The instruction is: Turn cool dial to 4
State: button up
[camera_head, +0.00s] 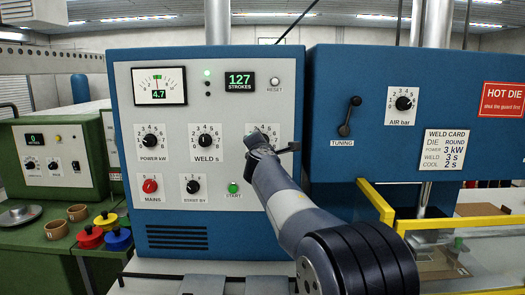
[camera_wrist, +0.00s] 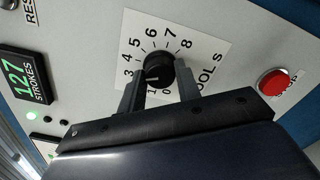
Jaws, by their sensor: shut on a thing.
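The cool dial is a black knob (camera_wrist: 158,68) on a white scale plate in the wrist view, with 3 to 8 readable around it. Part of its low end is hidden by my gripper. My gripper (camera_wrist: 158,82) is shut on the knob, with one finger on each side. I cannot tell which number the knob points to. In the head view, my gripper (camera_head: 264,142) covers most of the cool dial's plate (camera_head: 273,128), at the right of the blue welder's front panel.
The weld dial (camera_head: 205,141) and power dial (camera_head: 150,141) are to the left. The green start button (camera_head: 233,187) is below, and the reset button (camera_head: 274,82) above. A red button (camera_wrist: 273,83) shows in the wrist view. A weld card (camera_head: 445,149) reads cool 2 s.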

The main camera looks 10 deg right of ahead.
jog(key=m+b, duration=0.2)
jog(key=m, duration=0.2)
jog(key=shift+m, duration=0.3)
dwell(0.3)
jog(key=o, duration=1)
jog(key=s+b, duration=0.1)
jog(key=s, duration=0.2)
jog(key=s+a+b, duration=0.1)
jog(key=s+b, duration=0.1)
jog(key=s, duration=0.2)
jog(key=s+a+b, duration=0.1)
jog(key=s, duration=0.2)
jog(key=shift+s, duration=0.3)
jog(key=shift+w, duration=0.15)
jog(key=w+p, duration=0.1)
jog(key=w, duration=0.2)
jog(key=w+d+p, duration=0.1)
jog(key=w, duration=0.3)
jog(key=w+d+p, duration=0.1)
jog(key=w, duration=0.2)
jog(key=shift+w+p, duration=0.2)
jog(key=shift+p, duration=0.15)
